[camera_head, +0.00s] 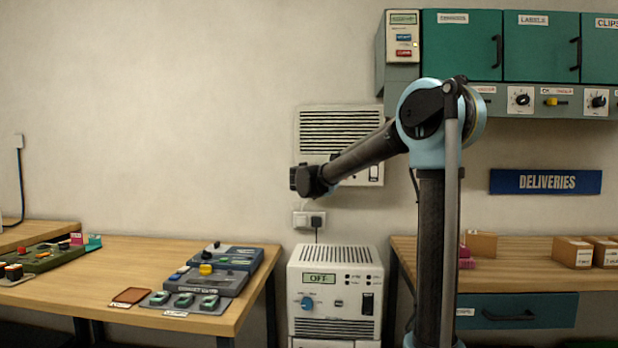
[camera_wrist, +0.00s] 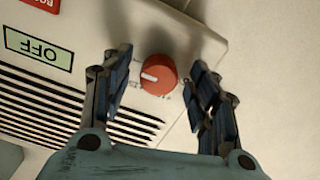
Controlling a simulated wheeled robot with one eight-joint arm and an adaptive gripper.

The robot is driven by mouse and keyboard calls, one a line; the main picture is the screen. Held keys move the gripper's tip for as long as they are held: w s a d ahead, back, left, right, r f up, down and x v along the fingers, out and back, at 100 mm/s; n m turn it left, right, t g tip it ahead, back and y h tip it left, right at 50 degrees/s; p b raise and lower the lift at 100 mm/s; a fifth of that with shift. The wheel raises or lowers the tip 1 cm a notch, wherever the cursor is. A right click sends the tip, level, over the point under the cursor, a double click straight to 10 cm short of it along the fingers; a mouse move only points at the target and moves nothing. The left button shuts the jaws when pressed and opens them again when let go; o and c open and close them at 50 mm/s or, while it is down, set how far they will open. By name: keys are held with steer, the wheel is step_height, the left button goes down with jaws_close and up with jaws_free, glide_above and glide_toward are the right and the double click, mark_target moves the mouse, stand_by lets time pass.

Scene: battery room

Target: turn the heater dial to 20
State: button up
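In the wrist view a round orange-red dial (camera_wrist: 158,75) with a white pointer mark sits on a pale vented panel (camera_wrist: 90,20). A green display (camera_wrist: 38,48) on the panel reads OFF, upside down. My gripper (camera_wrist: 160,68) is open, with one finger on each side of the dial and visible gaps; the dial is not held. The marks around the dial are too small and partly covered to read. In the head view my gripper end (camera_head: 308,181) is in front of the lower part of a vented wall unit (camera_head: 340,115); my arm hides the dial there.
A floor unit (camera_head: 334,258) with a blue dial (camera_head: 307,303) and an OFF display stands below. Desks flank it: the left one (camera_head: 120,255) holds control boxes, the right one (camera_head: 420,265) cartons. Teal cabinets (camera_head: 540,50) hang upper right. A socket with a plug (camera_head: 317,220) is below the wall unit.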

steer(key=s, duration=1.1)
steer(key=shift+s+a, duration=0.2)
steer(key=shift+s, duration=0.2)
steer(key=s+d+f+m+g+h, duration=0.1)
steer(key=s+d+f+g+h, duration=0.2)
steer(key=d, duration=0.5)
steer(key=s+d+f+m+g, duration=0.1)
steer(key=s+d+f, duration=0.3)
steer(key=d+f, duration=0.25)
steer(key=s+d+f+m+g+h, duration=0.1)
steer(key=s+d+f+g+h, duration=0.2)
steer(key=d, duration=0.6)
steer(key=s+d+f+g+y, duration=0.1)
steer(key=s+d+f+g, duration=0.1)
steer(key=s+d+f, duration=0.35)
steer(key=s+d+f+g+y, duration=0.1)
steer(key=s+d+f+g, duration=0.1)
steer(key=s+f, duration=0.6)
steer(key=s+a+f+g+y, duration=0.1)
steer(key=s+f+g+y, duration=0.1)
steer(key=s+f, duration=0.5)
steer(key=s+a+f+n+g+y, duration=0.1)
steer(key=s+a+f+g+y, duration=0.1)
steer(key=s+f, duration=0.4)
steer(key=s, duration=0.4)
steer(key=shift+s+f+g+y, duration=0.15)
steer(key=shift+f+g+y, duration=0.15)
steer(key=shift+f+g, duration=0.1)
